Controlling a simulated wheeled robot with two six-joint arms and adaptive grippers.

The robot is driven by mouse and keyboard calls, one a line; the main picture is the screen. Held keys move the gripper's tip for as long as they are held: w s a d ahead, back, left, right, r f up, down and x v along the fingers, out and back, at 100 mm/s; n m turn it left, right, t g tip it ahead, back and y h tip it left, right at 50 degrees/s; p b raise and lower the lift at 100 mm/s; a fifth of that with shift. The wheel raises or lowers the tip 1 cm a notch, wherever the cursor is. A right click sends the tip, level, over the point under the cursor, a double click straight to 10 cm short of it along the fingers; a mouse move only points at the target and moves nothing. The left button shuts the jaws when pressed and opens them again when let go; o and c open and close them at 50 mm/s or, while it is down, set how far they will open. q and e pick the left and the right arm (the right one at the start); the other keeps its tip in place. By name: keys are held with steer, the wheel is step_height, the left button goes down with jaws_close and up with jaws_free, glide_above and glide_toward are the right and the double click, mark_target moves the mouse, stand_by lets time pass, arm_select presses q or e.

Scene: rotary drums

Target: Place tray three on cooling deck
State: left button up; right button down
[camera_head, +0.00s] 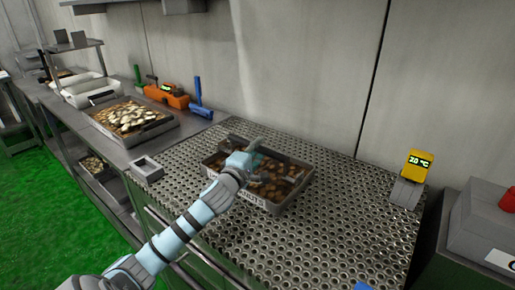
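A grey metal tray (270,208) with brown food pieces sits on the perforated metal cooling deck (345,235). A pale label with dark lettering is on its front wall; I cannot read it well enough to tell the tray's number. My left gripper (258,152) is over the left and middle part of the tray, with its arm crossing the tray's front left corner. Its fingers are small and blend with the tray, so I cannot tell whether they are open or touch it. My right gripper is not in view.
A tray of pale sliced food (132,119) stands on the counter to the left, by an orange scale-like device (167,95) and a blue tool (200,100). A yellow temperature display (417,166) is at the deck's right.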

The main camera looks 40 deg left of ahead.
arm_select(q)
steer(key=shift+o, duration=1)
steer(key=shift+s+r, duration=0.1)
steer(key=shift+r, duration=0.05)
steer(key=p+v, duration=0.3)
steer(key=v, duration=0.9)
steer(key=shift+d, duration=0.1)
steer(key=shift+d, duration=0.1)
